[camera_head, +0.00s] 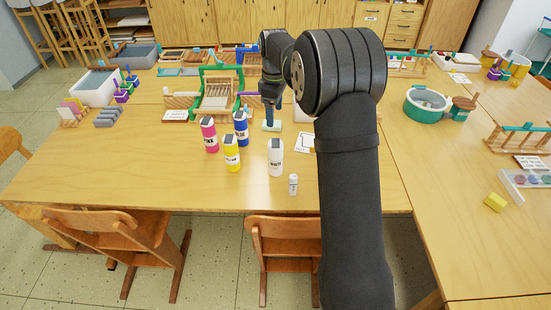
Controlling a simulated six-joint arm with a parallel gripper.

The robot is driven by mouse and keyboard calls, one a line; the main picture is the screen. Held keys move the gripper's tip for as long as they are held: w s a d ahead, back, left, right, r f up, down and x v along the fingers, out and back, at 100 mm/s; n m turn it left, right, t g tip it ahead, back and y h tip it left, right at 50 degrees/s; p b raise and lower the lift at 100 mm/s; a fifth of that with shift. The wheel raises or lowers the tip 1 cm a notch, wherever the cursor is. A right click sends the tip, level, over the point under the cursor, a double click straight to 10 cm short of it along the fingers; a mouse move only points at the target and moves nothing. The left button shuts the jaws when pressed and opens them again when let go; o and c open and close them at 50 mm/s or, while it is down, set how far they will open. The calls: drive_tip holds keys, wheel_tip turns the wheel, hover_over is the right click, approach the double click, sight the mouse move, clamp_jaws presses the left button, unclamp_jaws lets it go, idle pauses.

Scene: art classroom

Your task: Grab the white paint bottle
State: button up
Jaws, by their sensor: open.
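The white paint bottle (275,160) stands upright on the wooden table, with a dark cap and a label. Pink (209,137), blue (241,130) and yellow (232,156) paint bottles stand upright to its left. A small white bottle (293,185) stands in front of it, to the right. My gripper (271,100) is open and small in the view, beyond the white bottle and apart from it. Its fingers are hard to make out against a blue-handled tool with a pale base (271,126) just below.
A green-framed rack (221,88) stands behind the bottles, with a small sign (175,115) to its left. A white paper (305,142) lies right of the white bottle, partly hidden by my arm. The table's front left area is clear. Chairs (122,229) stand at the front edge.

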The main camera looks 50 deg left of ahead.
sight(275, 142)
wheel_tip(275, 142, down, 12)
drive_tip(key=m, duration=0.3)
drive_tip(key=shift+d+f, duration=0.1)
drive_tip(key=shift+f, duration=0.1)
drive_tip(key=shift+w+d+f, duration=0.15)
drive_tip(key=shift+f, duration=2.5)
drive_tip(key=c, duration=1.2)
